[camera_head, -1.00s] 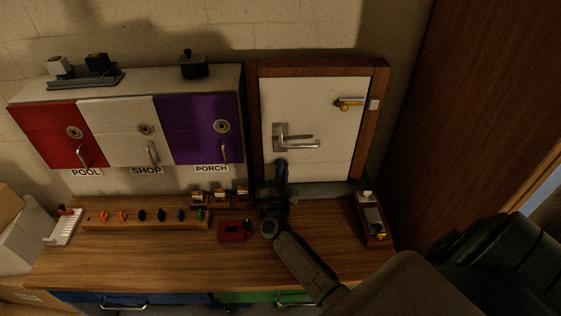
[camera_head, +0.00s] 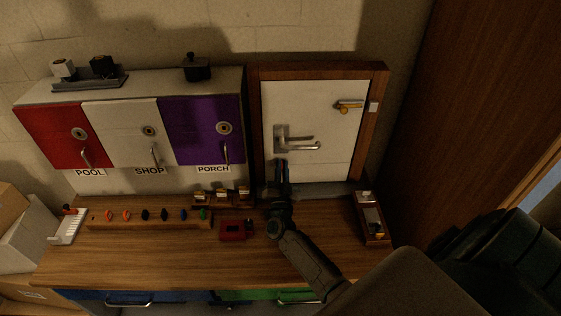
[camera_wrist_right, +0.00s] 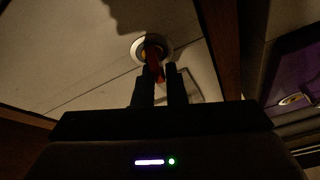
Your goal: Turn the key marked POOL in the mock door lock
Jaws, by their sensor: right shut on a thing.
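The mock door (camera_head: 315,105) is a white panel in a brown wooden frame, with a silver lever handle (camera_head: 300,143). My right gripper (camera_head: 283,164) is at the lower left of this door, under the handle. In the right wrist view its two fingers (camera_wrist_right: 159,82) are shut on a red-orange key (camera_wrist_right: 153,60). The key points at a round lock with a pale ring (camera_wrist_right: 138,50) and overlaps its middle. I cannot tell how deep the key sits or how far it is turned. No marking on it is readable. My left gripper is not in view.
A cabinet with red, white and purple doors (camera_head: 205,105) stands left of the mock door. A wooden rack (camera_head: 150,221) with several coloured keys lies on the bench. A red box (camera_head: 233,230) and a small wooden tray (camera_head: 372,232) flank my right arm.

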